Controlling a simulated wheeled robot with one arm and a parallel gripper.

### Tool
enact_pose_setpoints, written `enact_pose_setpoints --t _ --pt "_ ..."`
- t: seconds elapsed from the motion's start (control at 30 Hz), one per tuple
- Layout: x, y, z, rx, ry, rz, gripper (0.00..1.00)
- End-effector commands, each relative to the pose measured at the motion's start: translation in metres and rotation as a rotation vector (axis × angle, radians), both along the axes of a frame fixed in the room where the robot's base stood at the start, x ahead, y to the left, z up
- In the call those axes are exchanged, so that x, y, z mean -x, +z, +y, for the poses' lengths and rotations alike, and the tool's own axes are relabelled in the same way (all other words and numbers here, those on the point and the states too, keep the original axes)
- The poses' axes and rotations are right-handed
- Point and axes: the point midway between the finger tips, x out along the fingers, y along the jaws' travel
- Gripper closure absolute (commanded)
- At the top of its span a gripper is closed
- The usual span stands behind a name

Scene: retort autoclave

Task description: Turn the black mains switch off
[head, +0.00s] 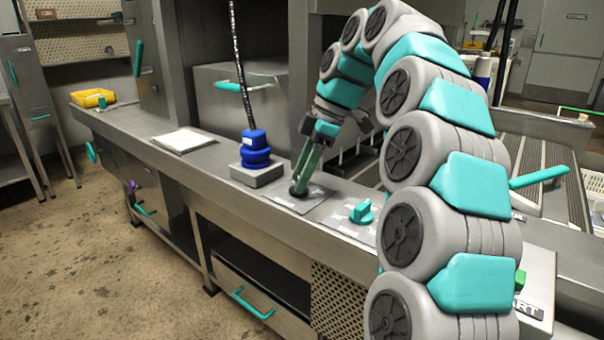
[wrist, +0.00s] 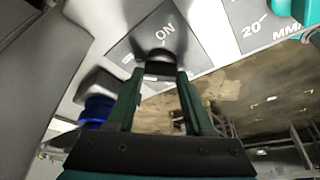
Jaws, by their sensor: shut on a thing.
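The black mains switch (head: 297,191) is a round knob on a grey plate (head: 285,203) set into the steel counter. In the wrist view, the switch (wrist: 160,58) sits between my fingertips, with the printed word ON just beyond it. Another mark to its left is partly hidden. My gripper (head: 300,184) reaches down from above and is shut on the switch. In the wrist view my gripper (wrist: 159,74) has a green finger on each side of the knob. The knob's pointer direction cannot be made out.
A teal dial knob (head: 362,212) is on the neighbouring plate at the right. A blue stacked fitting (head: 255,150) with a black cable stands close behind at the left. A paper sheet (head: 184,140) and a yellow tray (head: 93,98) lie farther along the counter (head: 225,160).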

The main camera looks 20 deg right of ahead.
Motion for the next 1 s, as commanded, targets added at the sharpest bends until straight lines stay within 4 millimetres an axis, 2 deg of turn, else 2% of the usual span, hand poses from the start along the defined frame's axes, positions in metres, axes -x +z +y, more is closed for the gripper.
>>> enact_pose_setpoints --t 0.17,0.2,0.43,1.0 --pt "-0.0002 0.0004 0.0001 0.0 0.001 -0.001 1.0" --pt "-0.0002 0.0004 0.0001 0.0 0.001 -0.001 0.44" --pt "-0.0001 0.0001 0.0 0.0 0.0 0.0 0.19" --pt "0.0004 0.0001 0.0003 -0.001 -0.014 0.0 0.18"
